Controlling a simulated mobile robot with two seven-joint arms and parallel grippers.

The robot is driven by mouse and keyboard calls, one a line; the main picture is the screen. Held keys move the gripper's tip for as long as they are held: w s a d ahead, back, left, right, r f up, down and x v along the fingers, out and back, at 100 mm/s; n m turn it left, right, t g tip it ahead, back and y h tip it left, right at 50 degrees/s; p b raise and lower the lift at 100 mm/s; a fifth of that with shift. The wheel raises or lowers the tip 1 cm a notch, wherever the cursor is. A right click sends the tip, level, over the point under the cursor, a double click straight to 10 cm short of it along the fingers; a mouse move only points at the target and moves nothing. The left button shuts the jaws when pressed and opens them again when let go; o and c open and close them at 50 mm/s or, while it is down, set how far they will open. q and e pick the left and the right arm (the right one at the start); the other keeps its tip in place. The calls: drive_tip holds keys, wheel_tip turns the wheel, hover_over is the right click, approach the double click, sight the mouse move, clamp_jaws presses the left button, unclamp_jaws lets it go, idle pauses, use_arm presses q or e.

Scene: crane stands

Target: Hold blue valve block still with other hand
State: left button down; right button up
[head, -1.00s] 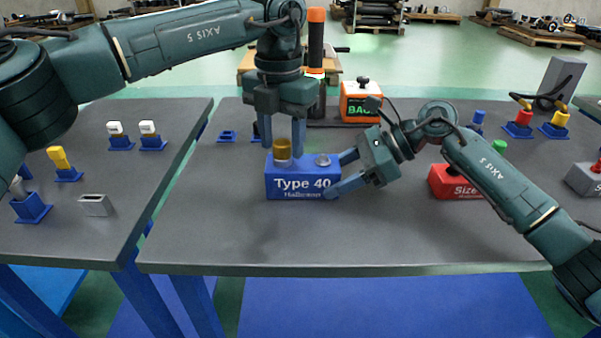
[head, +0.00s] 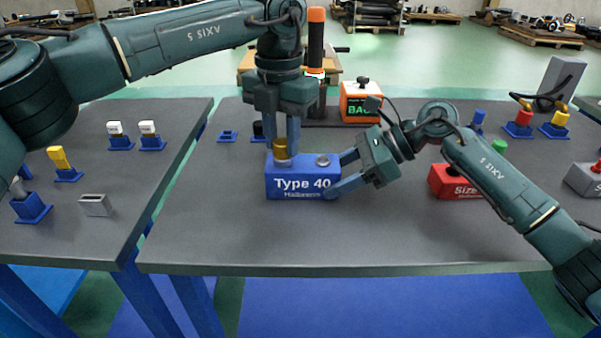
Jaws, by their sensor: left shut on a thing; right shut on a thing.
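The blue valve block (head: 301,184), lettered "Type 40", sits upright on the grey table. A brass-coloured cylindrical part (head: 281,150) stands at the left of its top; a silver round fitting (head: 322,161) is at the right of its top. My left gripper (head: 286,148) points straight down from above and is shut on the brass part; one finger shows at its right side and the other is hard to see. My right gripper (head: 340,176) comes from the right and is shut on the right end of the blue block, one finger at its front lower corner.
A red block (head: 453,182) lies right of my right gripper, partly behind my arm. An orange box (head: 361,103) stands behind. Small blue holders (head: 121,143) stand on the left table (head: 130,190). The table front (head: 330,240) is clear.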

use_arm(q)
drive_tip(key=n, duration=0.5)
drive_tip(key=shift+r, duration=0.1)
drive_tip(key=shift+n, duration=1.1)
drive_tip(key=n, duration=0.3)
drive_tip(key=shift+n, duration=0.5)
drive_tip(key=n, duration=0.4)
drive_tip(key=shift+r, duration=0.1)
